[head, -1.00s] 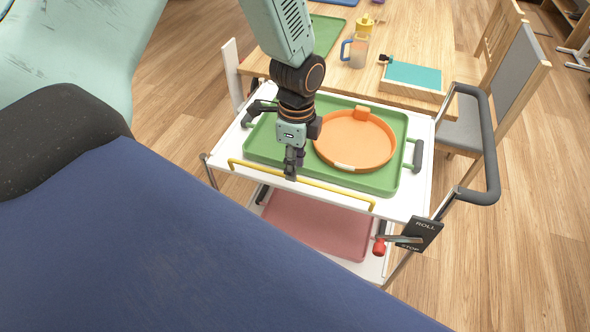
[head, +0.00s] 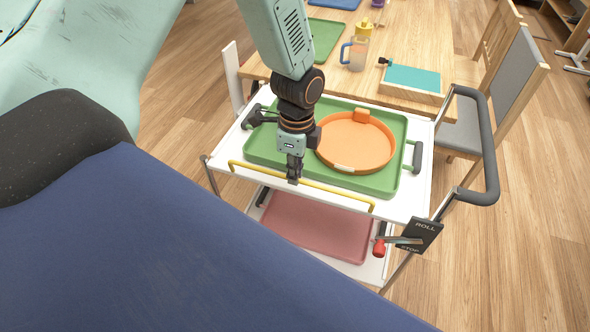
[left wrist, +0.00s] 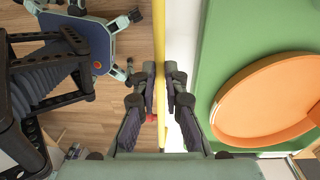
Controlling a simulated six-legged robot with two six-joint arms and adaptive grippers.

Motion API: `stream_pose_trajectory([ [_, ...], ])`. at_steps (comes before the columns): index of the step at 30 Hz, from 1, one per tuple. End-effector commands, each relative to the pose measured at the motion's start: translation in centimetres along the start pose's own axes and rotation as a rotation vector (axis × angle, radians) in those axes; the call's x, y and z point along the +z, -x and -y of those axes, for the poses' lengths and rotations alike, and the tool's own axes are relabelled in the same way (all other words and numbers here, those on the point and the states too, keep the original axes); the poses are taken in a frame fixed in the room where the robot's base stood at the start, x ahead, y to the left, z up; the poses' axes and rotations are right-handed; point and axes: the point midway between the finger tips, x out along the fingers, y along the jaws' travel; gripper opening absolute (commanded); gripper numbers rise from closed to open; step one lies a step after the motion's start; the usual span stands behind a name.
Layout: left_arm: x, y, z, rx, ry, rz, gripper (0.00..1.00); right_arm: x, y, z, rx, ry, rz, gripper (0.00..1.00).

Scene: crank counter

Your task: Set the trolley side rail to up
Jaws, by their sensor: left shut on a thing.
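The yellow side rail (head: 335,192) runs along the near edge of the white trolley top (head: 408,206), with short bent ends. In the head view it sits about level with the top's edge. My left gripper (head: 294,179) reaches down from above and is shut on the rail near its middle. In the left wrist view, the yellow rail (left wrist: 159,25) passes between the two dark fingers (left wrist: 161,82). My right gripper is not in view.
A green tray (head: 380,184) with an orange round dish (head: 355,145) lies on the trolley top, close to the gripper. A pink tray (head: 315,225) lies on the lower shelf. A red-knobbed lever (head: 379,248) and ROLL/STOP plate (head: 422,233) are at the right corner.

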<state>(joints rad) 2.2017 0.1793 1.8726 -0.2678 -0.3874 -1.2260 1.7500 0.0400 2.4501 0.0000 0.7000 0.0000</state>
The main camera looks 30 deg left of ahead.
Motion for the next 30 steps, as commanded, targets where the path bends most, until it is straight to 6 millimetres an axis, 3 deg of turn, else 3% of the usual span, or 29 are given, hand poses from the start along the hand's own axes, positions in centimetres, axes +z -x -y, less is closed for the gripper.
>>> stream_pose_trajectory([
  [30,0.1,-0.4,1.0,0.164,0.000,0.001,0.00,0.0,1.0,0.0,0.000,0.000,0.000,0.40],
])
